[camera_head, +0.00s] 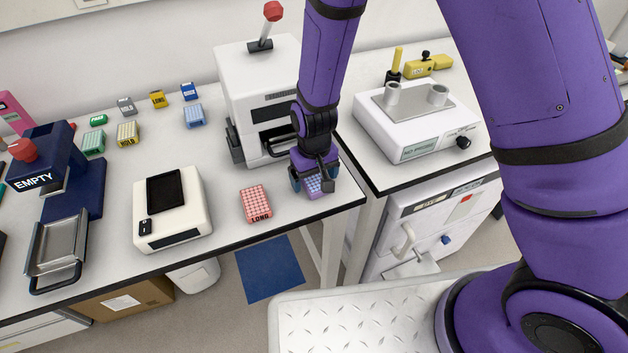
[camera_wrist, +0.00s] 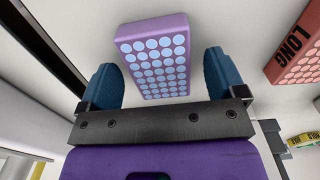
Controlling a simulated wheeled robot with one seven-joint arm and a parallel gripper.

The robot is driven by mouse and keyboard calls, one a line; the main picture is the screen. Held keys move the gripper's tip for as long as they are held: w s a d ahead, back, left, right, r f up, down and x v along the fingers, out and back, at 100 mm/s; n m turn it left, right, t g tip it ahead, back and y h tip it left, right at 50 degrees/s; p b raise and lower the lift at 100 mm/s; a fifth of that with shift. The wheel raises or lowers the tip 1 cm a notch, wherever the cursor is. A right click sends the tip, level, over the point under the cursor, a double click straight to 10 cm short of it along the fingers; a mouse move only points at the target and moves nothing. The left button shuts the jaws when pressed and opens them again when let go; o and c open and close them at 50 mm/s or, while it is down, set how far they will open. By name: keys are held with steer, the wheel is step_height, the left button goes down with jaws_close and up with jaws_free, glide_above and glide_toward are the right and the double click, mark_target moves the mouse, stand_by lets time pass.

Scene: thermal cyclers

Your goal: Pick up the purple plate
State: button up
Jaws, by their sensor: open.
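The purple plate (camera_head: 315,184) lies on the bench near its front right corner, partly hidden by my gripper in the head view. In the wrist view the purple plate (camera_wrist: 153,58) shows its face of light blue round wells. My gripper (camera_head: 312,180) is over the plate, its fingers pointing down. In the wrist view the two blue fingers of my gripper (camera_wrist: 162,75) stand open, one on each side of the plate's near part. Gaps show between the fingers and the plate, and nothing is held.
A red plate marked LONG (camera_head: 256,204) lies to the left. A white lever machine (camera_head: 262,90) stands close behind my gripper. A white scale-like device (camera_head: 172,210) is farther left. The bench's front edge (camera_head: 300,221) is close by.

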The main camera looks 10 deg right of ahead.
steer(key=shift+c, duration=0.2)
steer(key=c, duration=1)
steer(key=shift+r, duration=0.1)
